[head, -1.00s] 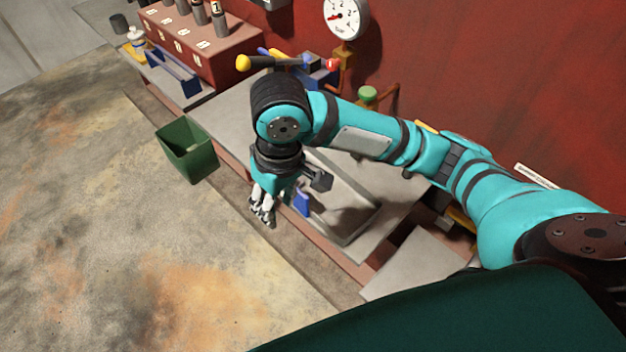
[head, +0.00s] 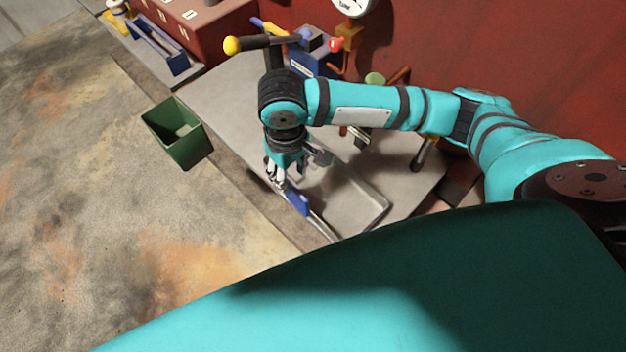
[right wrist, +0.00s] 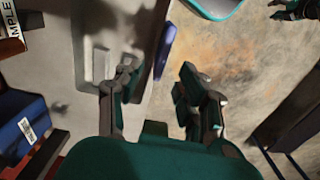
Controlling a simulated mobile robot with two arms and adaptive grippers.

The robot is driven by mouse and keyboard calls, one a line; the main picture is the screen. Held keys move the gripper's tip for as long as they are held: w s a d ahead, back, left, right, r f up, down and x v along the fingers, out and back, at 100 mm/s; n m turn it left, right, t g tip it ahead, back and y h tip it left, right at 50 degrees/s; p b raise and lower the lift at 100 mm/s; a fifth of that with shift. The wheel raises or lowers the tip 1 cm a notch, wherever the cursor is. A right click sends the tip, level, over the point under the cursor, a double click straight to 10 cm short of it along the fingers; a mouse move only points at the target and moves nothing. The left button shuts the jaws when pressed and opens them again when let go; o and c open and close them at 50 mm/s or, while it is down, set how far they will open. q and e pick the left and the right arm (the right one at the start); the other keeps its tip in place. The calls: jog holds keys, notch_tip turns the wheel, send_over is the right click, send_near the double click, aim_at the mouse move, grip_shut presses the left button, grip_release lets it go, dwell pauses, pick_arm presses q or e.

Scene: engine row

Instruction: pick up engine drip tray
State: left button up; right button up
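The engine drip tray (head: 365,196) is a shallow grey metal tray with a raised rim, lying on the grey ledge. A blue grip (head: 299,203) sits on its near edge. My right gripper (head: 287,176) is open above that edge, close to the blue grip. In the right wrist view, the open fingers (right wrist: 158,84) are empty. One finger is over the tray (right wrist: 98,66) and the other is over the floor side, with the blue grip (right wrist: 167,45) ahead between them. Contact cannot be told. A dark gripper, apparently my left (right wrist: 292,9), is partly cut off; its opening is unclear.
A green bin (head: 178,134) stands left of the tray. Behind are a yellow-knobbed lever (head: 233,45), a blue box (head: 314,62), pipes and a gauge (head: 353,6) by the red wall. The stained floor (head: 100,200) at left is clear.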

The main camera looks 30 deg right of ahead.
aim_at(291, 187)
jog(key=shift+a+f, duration=0.1)
jog(key=shift+f, duration=0.85)
jog(key=f, duration=0.1)
jog(key=f+p, duration=0.1)
jog(key=f, duration=0.2)
jog(key=shift+w+f, duration=0.2)
jog(key=shift+w, duration=0.1)
jog(key=shift+a+f, duration=0.1)
jog(key=shift+f, duration=0.1)
jog(key=c, duration=0.4)
grip_shut()
pick_arm(q)
jog(key=shift+t, duration=0.3)
jog(key=w, duration=0.1)
jog(key=w+r, duration=0.1)
jog(key=w+d, duration=0.1)
jog(key=shift+w+d+r, duration=0.1)
jog(key=shift+w+r, duration=0.2)
jog(key=shift+w, duration=0.05)
